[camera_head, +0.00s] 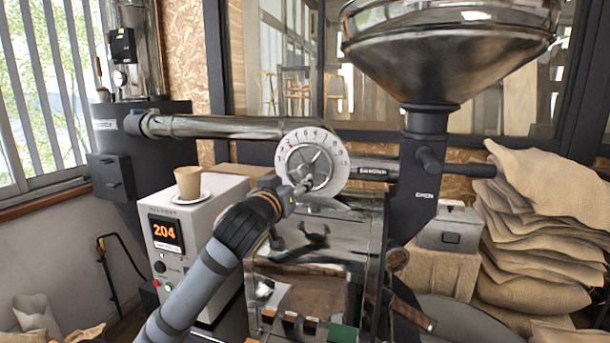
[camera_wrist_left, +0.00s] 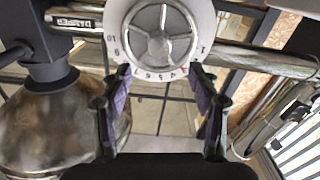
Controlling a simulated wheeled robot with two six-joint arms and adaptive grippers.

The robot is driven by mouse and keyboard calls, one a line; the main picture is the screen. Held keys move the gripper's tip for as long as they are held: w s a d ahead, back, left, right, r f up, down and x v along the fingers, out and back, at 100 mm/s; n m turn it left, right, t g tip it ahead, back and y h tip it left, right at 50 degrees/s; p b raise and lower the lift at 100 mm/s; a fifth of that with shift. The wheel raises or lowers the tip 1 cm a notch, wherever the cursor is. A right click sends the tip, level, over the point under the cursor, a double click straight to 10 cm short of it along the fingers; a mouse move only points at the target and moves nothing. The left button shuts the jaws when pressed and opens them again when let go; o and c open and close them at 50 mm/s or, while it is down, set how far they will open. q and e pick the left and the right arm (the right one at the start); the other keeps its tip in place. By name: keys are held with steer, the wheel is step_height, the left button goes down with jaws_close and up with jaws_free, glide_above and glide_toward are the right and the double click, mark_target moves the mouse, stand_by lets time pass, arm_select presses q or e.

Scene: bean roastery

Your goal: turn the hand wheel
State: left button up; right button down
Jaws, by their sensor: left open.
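The hand wheel (camera_head: 316,163) is a spoked metal wheel set in a round white dial with black numbers and a small red mark. It sits on the horizontal metal pipe in the middle of the head view. It also shows at the top of the left wrist view (camera_wrist_left: 160,40), cut by the upper edge. My left gripper (camera_head: 302,186) reaches up to the lower left of the wheel and covers part of it. In the left wrist view its two fingers (camera_wrist_left: 159,76) are spread, with nothing between them, over the dial's rim. I cannot tell whether they touch it. My right gripper is not in view.
A white control box (camera_head: 189,262) reading 204 carries a paper cup (camera_head: 188,182) on a saucer, left of my arm. A large metal hopper (camera_head: 450,60) stands above right. Burlap sacks (camera_head: 535,240) are stacked at the right. The shiny roaster front (camera_head: 315,245) lies below the wheel.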

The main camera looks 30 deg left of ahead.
mark_target(304, 171)
arm_select(q)
steer(key=p+x, duration=0.5)
steer(key=x, duration=0.5)
steer(key=shift+d+r, duration=0.15)
steer(key=shift+w, duration=0.3)
jaws_close()
